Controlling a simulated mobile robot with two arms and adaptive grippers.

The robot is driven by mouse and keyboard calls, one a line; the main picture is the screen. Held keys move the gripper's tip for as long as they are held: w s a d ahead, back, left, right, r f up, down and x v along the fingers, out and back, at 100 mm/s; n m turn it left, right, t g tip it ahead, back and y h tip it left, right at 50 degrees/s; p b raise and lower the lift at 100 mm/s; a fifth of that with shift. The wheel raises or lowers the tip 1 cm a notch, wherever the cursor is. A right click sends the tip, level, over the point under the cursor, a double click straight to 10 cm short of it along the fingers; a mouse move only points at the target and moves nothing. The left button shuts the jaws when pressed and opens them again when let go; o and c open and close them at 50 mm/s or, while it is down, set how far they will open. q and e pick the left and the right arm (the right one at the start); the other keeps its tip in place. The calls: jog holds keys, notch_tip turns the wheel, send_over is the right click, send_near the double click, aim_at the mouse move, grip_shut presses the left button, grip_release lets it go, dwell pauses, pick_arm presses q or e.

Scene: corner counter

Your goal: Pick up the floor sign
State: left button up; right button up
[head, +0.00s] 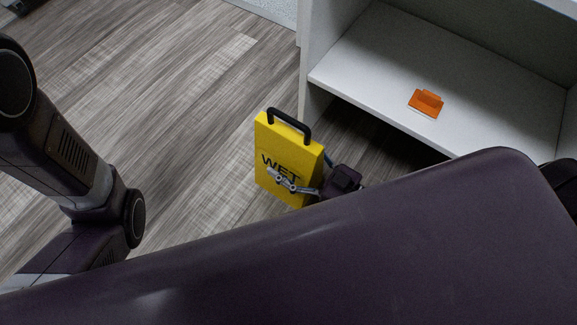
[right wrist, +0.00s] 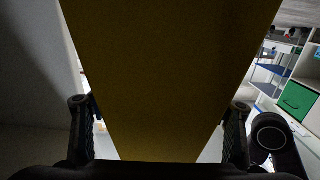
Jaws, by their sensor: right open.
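The yellow floor sign (head: 285,148) stands upright on the wood floor in the head view, with a black handle on top and the word WET on its face. My right gripper (head: 300,184) is at the sign's lower right part, one finger showing in front of its face. In the right wrist view the sign's yellow panel (right wrist: 165,75) fills the middle, between the two open fingers of my right gripper (right wrist: 160,130). I cannot tell whether the fingers touch it. My left arm shows at the left of the head view, but its gripper is out of view.
A white shelf unit (head: 365,70) stands just behind and right of the sign, with an orange object (head: 426,103) on its board. My own dark body hides the lower part of the head view. The floor (head: 170,80) left of the sign is clear.

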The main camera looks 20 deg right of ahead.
jog(key=shift+c, duration=0.7)
jog(key=c, duration=1.5)
jog(key=shift+r, duration=0.1)
jog(key=shift+c, duration=0.5)
jog(key=shift+r, duration=0.1)
